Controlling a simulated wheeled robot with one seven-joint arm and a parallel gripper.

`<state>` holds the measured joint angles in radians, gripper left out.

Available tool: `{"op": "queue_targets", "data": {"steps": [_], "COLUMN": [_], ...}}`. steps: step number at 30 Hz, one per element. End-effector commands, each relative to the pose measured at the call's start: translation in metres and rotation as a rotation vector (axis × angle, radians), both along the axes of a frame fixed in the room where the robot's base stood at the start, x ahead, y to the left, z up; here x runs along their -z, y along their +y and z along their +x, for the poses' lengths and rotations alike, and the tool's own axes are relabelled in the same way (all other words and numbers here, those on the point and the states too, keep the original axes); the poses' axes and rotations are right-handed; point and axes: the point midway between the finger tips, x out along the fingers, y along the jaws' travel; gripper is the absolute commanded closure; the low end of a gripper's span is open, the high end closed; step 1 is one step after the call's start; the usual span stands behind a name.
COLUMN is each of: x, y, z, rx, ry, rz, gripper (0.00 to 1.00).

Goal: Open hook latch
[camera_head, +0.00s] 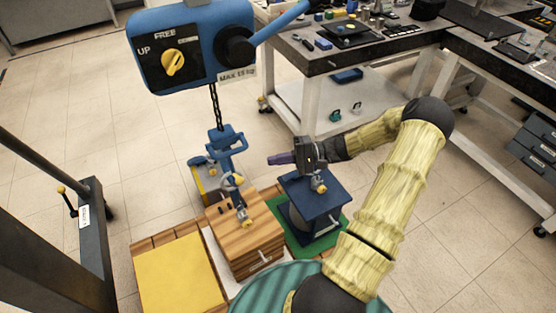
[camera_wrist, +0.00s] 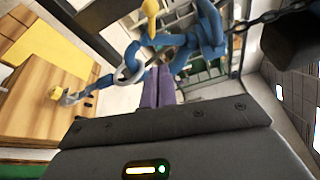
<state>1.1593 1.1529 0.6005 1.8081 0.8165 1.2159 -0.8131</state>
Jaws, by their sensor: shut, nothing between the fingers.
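A blue hook (camera_head: 224,150) hangs on a chain from the blue lever hoist (camera_head: 190,45). In the wrist view the hook (camera_wrist: 205,35) is just beyond my fingertips, near the top middle. A silver ring (camera_head: 232,181) hangs low on the hook, and the ring also shows in the wrist view (camera_wrist: 131,66). I cannot tell whether the hook's latch is open or closed. The fingers also show in the wrist view (camera_wrist: 159,82).
Below the hook stands a wooden block (camera_head: 245,235) with a yellow eye bolt. A blue spool-like load (camera_head: 314,200) stands right under my gripper. A yellow panel (camera_head: 175,275) lies at the front left. A workbench (camera_head: 350,55) with tools stands behind.

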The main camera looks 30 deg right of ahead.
Motion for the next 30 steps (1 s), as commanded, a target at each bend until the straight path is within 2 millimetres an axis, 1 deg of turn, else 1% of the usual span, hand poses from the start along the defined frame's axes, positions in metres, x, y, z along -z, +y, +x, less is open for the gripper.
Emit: {"op": "queue_targets", "data": {"steps": [1, 12, 15, 21, 30], "x": [-0.001, 0.004, 0.0, -0.003, -0.002], "y": [0.01, 0.072, 0.077, 0.088, 0.09], "z": [0.003, 0.023, 0.009, -0.007, -0.01], "rx": [-0.005, -0.005, -0.002, -0.001, -0.001], "ry": [0.0, 0.002, 0.003, 0.001, 0.0], "rz": [0.004, 0.003, 0.001, 0.001, 0.0], "gripper": [1.0, 1.0, 1.0, 1.0, 1.0]}}
